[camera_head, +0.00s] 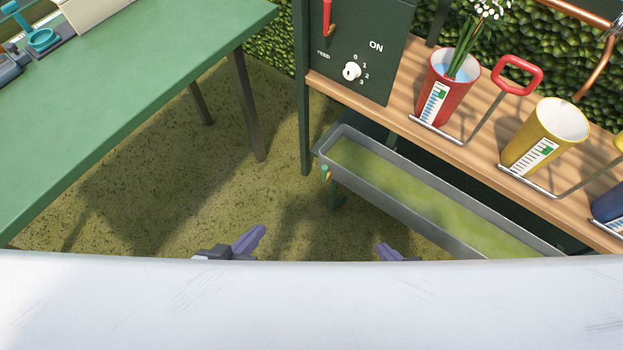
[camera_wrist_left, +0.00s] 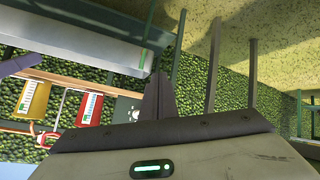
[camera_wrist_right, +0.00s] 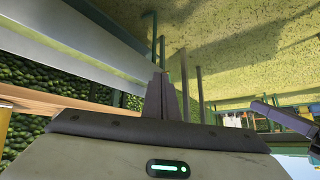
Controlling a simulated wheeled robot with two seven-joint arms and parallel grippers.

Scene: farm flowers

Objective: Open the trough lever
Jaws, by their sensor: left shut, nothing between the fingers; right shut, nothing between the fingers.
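The long grey trough (camera_head: 345,133) holds murky green liquid and runs below the wooden shelf. A small green fitting with an orange part (camera_head: 326,174) sits at its near left end above a green pipe; I cannot tell whether it is the lever or how it is set. My left gripper (camera_head: 250,241) is shut and empty, low and left of the trough. My right gripper (camera_head: 387,251) is shut and empty, nearer the trough's front side, apart from it. The fingers show together in the left wrist view (camera_wrist_left: 160,97) and the right wrist view (camera_wrist_right: 162,97).
A dark green panel (camera_head: 375,60) has a white knob (camera_head: 351,71) and a red handle (camera_head: 328,15). The wooden shelf (camera_head: 415,115) holds a red cup (camera_head: 450,85) with flowers and a yellow cup (camera_head: 545,130). A green table (camera_head: 120,90) stands left; grassy floor lies between.

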